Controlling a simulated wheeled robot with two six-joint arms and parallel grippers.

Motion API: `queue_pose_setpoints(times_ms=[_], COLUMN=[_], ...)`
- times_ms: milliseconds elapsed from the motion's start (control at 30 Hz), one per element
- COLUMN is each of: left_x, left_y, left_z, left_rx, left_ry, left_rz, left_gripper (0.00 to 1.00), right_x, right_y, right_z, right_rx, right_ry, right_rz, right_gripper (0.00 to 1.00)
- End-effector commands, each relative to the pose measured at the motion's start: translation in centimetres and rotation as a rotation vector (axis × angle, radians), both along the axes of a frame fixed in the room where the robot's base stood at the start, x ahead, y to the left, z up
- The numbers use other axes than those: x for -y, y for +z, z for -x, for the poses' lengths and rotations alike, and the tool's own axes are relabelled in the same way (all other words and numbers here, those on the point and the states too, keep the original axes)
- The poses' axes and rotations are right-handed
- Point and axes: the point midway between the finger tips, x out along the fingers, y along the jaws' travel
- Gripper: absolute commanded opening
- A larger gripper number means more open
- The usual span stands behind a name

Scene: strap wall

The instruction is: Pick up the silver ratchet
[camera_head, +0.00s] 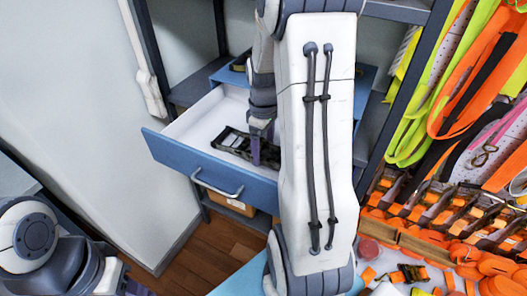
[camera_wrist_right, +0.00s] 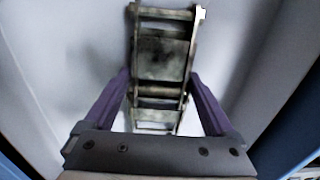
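The silver ratchet (camera_head: 232,141) lies in the open drawer, looking dark and metallic in the head view. In the right wrist view the ratchet (camera_wrist_right: 161,58) shows as a worn metal frame with cross bars. My right gripper (camera_head: 264,152) reaches down into the drawer at the ratchet's right part. In the wrist view its purple fingers (camera_wrist_right: 159,84) are apart, one on each side of the ratchet's frame, with narrow gaps. My right arm hides part of the drawer. My left gripper (camera_head: 135,288) shows only partly at the bottom left.
The white-lined drawer with a blue front (camera_head: 215,171) is pulled out of a shelf unit; its walls are close around my right gripper. Orange and yellow straps (camera_head: 455,80) hang on the right, above racks of several ratchets (camera_head: 440,205). Wooden floor (camera_head: 200,255) shows below.

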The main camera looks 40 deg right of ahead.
Motion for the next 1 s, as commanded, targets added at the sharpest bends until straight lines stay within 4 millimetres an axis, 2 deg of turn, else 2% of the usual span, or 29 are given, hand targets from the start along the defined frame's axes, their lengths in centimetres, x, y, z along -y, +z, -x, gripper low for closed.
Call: queue_pose_setpoints(times_ms=[367,800,1000], left_x=[0.0,0.0,0.0], left_y=[-0.1,-1.2,-1.4], left_z=[0.0,0.0,0.0], left_rx=[0.000,0.000,0.000], left_ry=[0.000,-0.001,-0.001], left_rz=[0.000,0.000,0.000], left_gripper=[0.45,0.45,0.45], right_x=[0.1,0.1,0.1], right_y=[0.8,8.3,10.0], right_z=[-0.2,-0.2,-0.1], right_rx=[0.006,0.007,0.004], right_ry=[0.000,0.000,0.000], right_rz=[0.003,0.005,0.003], right_gripper=[0.00,0.00,0.00])
